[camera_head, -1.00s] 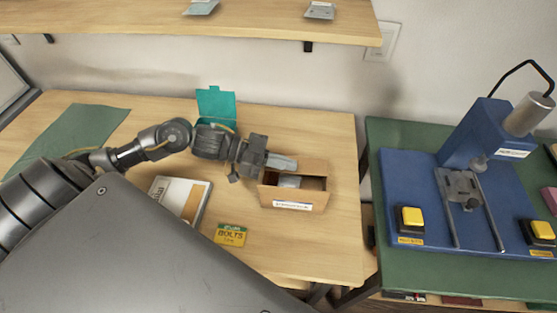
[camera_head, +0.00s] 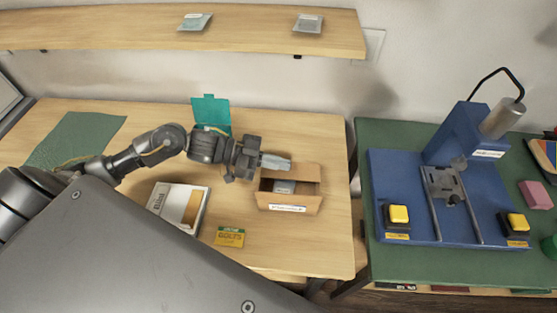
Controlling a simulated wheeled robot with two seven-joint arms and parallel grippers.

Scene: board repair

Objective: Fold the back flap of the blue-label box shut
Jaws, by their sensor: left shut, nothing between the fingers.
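An open cardboard box (camera_head: 304,205) stands on the wooden table with a pale label (camera_head: 287,208) on its front; the label's blue is too small to make out. A grey item (camera_head: 284,187) lies inside. The back flap (camera_head: 308,171) stands up along the far edge of the opening. My left gripper (camera_head: 283,164) comes in from the left, shut and empty, with its fingertips at the left part of the back flap. I cannot tell whether they touch it. The fingers hide part of the flap and the box's back left corner. My right gripper is out of view.
A teal open box (camera_head: 211,110) stands behind my left wrist. A white case (camera_head: 180,205) and a yellow bolts box (camera_head: 229,237) lie left of the cardboard box. A blue press (camera_head: 410,180) stands on the green bench at right. Table front right is clear.

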